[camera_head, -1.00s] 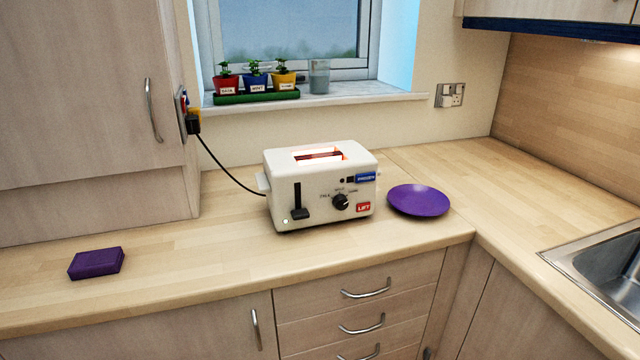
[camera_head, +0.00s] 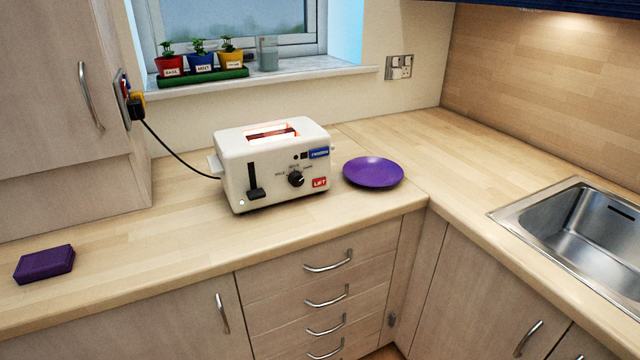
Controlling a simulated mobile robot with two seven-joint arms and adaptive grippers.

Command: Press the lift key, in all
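A cream toaster (camera_head: 270,165) stands on the wooden worktop, with its control face toward me. The red lift key (camera_head: 320,183), marked LIFT, is at the lower right of that face. A black dial (camera_head: 296,179) and a blue key (camera_head: 318,153) are near it. The black lever (camera_head: 256,192) is low in its slot at the left of the face. The toaster's slot (camera_head: 272,132) glows orange, with something dark in it. Neither of my grippers is in view.
A purple plate (camera_head: 373,172) lies just right of the toaster. A purple box-like block (camera_head: 44,263) lies at the far left. A black cord runs from the toaster to a wall plug (camera_head: 136,106). A steel sink (camera_head: 580,235) is at the right. Potted herbs (camera_head: 202,66) stand on the sill.

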